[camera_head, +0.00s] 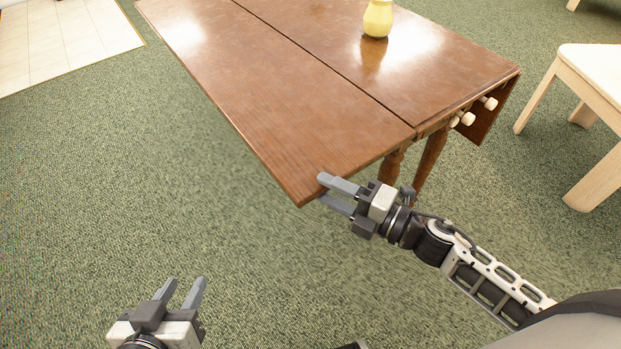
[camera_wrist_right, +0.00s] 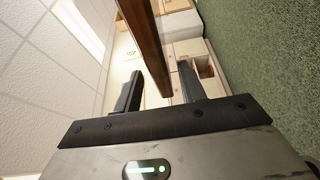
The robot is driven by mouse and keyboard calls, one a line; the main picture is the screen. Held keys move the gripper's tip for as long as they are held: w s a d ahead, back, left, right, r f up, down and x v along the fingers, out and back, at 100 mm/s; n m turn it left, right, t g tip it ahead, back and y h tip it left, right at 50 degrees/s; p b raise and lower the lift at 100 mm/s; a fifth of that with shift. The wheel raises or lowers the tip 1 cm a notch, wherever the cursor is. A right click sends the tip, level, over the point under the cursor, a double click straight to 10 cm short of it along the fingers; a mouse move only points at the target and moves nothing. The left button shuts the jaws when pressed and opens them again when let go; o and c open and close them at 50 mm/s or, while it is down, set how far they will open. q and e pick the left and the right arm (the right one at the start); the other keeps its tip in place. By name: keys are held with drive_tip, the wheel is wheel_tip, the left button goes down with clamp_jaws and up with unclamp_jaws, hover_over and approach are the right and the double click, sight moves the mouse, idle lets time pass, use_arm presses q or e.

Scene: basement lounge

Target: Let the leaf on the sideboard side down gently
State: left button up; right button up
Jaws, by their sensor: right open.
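The brown wooden drop-leaf table fills the upper part of the head view. Its near-left leaf (camera_head: 260,110) is raised, level with the fixed middle top (camera_head: 420,80), a dark seam between them. My right gripper (camera_head: 323,189) is at that leaf's near corner, jaws apart. In the right wrist view the leaf (camera_wrist_right: 150,42) appears edge-on as a brown bar, reaching into the gap between the open fingers (camera_wrist_right: 160,72); contact cannot be told. My left gripper (camera_head: 186,283) is open and empty over the carpet, apart from the table. Whatever supports the raised leaf underneath is hidden.
A yellow vase (camera_head: 378,18) stands on the middle top. The opposite leaf (camera_head: 497,115) hangs down beside pale knobs (camera_head: 468,118). A pale wooden stool (camera_head: 590,95) stands at right. Cream furniture (camera_wrist_right: 186,48) shows behind in the wrist view. Green carpet (camera_head: 150,180) left of the table is clear.

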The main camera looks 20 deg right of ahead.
sight(310, 182)
drive_tip(key=x, duration=0.3)
drive_tip(key=shift+w+a, duration=0.55)
drive_tip(key=shift+w, duration=0.05)
